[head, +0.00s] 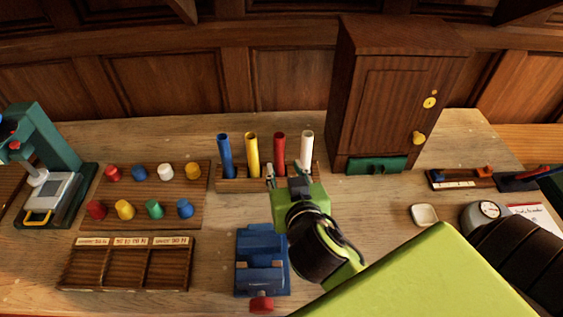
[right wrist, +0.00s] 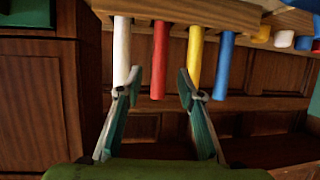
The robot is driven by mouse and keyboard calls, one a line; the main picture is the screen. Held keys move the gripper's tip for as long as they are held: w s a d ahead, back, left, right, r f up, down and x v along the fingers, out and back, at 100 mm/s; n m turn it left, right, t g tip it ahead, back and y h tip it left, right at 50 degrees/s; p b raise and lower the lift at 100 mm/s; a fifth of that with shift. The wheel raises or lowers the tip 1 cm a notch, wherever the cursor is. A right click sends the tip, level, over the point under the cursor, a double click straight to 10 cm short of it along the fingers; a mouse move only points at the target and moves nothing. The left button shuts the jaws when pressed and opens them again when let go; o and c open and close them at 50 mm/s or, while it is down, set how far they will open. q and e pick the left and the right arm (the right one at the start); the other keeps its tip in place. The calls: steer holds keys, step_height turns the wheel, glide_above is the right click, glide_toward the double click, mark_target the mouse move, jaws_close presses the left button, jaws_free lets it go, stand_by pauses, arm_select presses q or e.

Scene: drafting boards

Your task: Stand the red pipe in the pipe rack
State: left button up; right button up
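The red pipe (head: 280,148) stands upright in the wooden pipe rack (head: 237,185), between a yellow pipe (head: 252,150) and a white pipe (head: 307,148). A blue pipe (head: 225,155) stands at the left end. My right gripper (head: 287,172) is open in front of the rack's right half. In the right wrist view, which looks upside down, its fingers (right wrist: 158,82) lie on either side of the red pipe (right wrist: 160,55), with a gap to each side and nothing held. I cannot tell whether they are level with it in depth. The red pipe's foot is partly hidden. My left gripper is out of view.
A pegboard (head: 143,203) with several coloured pegs is left of the rack, with a partitioned tray (head: 130,265) below. A blue block-like device (head: 262,245) lies in front of the rack. A wooden cabinet (head: 385,110) stands close on its right. A white dish (head: 424,215) lies further right.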

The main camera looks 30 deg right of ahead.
steer(key=shift+p+v, duration=1.25)
steer(key=shift+v, duration=0.45)
